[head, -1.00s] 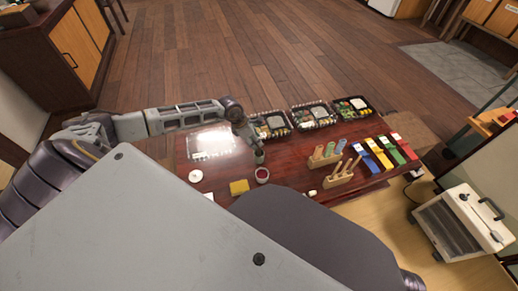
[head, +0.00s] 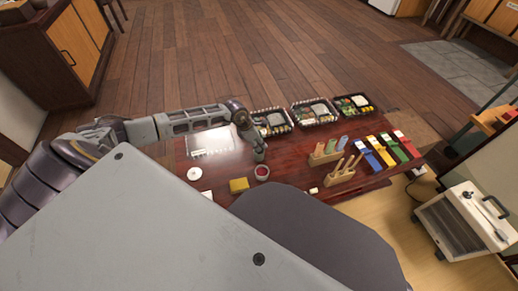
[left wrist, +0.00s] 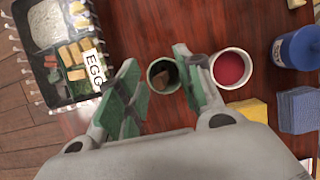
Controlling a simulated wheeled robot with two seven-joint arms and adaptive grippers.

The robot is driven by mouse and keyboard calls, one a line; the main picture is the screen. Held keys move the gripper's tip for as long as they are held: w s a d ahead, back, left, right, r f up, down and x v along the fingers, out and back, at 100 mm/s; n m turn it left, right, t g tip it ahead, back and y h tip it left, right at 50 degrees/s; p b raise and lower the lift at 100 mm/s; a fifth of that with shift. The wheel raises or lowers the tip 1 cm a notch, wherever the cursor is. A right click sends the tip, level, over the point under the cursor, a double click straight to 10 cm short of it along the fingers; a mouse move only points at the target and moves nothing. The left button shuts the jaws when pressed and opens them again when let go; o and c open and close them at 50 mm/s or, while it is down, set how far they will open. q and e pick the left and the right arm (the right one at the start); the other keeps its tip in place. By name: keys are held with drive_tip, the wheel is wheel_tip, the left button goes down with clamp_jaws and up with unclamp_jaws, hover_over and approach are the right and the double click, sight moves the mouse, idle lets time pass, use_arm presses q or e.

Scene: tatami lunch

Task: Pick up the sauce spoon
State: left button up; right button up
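My left gripper (head: 259,155) points down over the front of the dark red table, just behind a white cup of red sauce (head: 262,173). In the left wrist view its green-padded fingers (left wrist: 158,78) are open and apart. Between the fingertips is a small round cup (left wrist: 162,75) with a dark inside and something brown in it. I cannot tell whether that brown thing is the sauce spoon. The red sauce cup (left wrist: 231,68) is just right of the right finger. My right gripper is not in view.
Yellow block (head: 239,186) and a white round piece (head: 194,174) lie nearby. Bento trays (head: 270,123) line the far edge. Wooden racks (head: 340,178) and coloured packets (head: 383,155) are to the right. A blue container (left wrist: 297,48) stands beyond the sauce cup.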

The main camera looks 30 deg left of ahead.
use_arm(q)
drive_tip(key=shift+w+f, duration=0.1)
drive_tip(key=shift+f, duration=0.1)
idle(0.4)
drive_tip(key=c, duration=0.8)
